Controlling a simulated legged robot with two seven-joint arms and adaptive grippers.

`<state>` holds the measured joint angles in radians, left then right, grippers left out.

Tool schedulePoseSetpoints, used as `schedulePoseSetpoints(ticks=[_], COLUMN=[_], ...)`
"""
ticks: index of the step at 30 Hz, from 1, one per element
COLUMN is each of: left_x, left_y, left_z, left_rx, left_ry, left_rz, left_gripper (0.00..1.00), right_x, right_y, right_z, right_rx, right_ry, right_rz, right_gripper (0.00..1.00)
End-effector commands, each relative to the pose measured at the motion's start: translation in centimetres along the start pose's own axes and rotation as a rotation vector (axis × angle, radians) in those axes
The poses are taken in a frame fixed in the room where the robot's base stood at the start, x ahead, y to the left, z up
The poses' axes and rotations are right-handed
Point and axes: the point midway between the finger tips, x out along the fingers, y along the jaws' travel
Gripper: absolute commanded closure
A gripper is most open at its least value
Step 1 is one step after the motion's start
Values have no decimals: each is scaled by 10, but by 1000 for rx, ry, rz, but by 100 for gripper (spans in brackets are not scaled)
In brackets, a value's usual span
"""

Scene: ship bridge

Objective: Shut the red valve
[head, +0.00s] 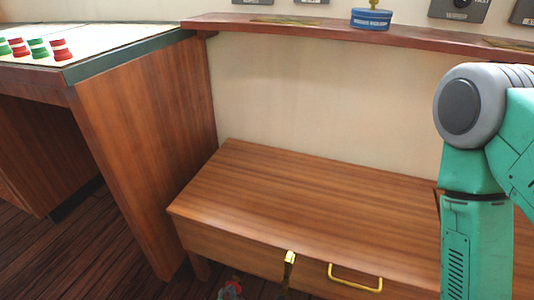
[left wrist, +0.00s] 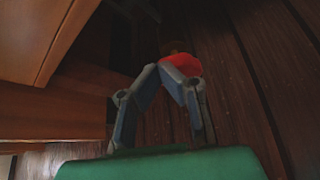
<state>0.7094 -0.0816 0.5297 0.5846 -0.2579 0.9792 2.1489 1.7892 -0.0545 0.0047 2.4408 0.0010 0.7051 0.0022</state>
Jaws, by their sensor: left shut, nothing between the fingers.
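The red valve (left wrist: 186,64) shows in the left wrist view as a rounded red shape low over the dark floor, with a dark part behind it. My left gripper (left wrist: 166,67) is shut, its grey fingers meeting right at the near side of the red shape and partly covering it. I cannot tell whether they touch it. In the head view a small grey and red patch (head: 230,290) shows at the bottom edge, below the bench front; its details are too small to tell apart. My right gripper is not in view.
A wooden bench (head: 300,195) with a yellow handle (head: 355,278) and a brass-coloured piece (head: 289,268) fills the middle. A desk (head: 145,130) with red and green knobs (head: 38,48) stands left. A blue round object (head: 371,19) sits on the shelf (head: 290,32). A green arm link of mine is at right.

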Motion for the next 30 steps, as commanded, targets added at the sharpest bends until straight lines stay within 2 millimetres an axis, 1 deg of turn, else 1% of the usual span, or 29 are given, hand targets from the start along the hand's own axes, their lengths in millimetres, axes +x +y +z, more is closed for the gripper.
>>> schedulePoseSetpoints(ticks=[1,10,14,21,26,29,30], left_x=[-7,-36,-41,-41,-41,-43,-45], left_y=[1,0,0,0,-4,-13,-18], left_z=[-2,-19,-22,-22,-14,-2,4], left_rx=[0,1,0,0,49,154,214], left_ry=[2,0,0,-1,0,4,4], left_rz=[-1,-1,-1,0,-30,-91,-125], left_gripper=[100,100,100,100,100,100,100], right_x=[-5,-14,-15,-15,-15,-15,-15], right_y=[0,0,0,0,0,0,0], right_z=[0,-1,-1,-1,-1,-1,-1], right_rx=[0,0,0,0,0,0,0], right_ry=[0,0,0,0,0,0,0], right_rz=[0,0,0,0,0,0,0], right_gripper=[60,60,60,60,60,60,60])
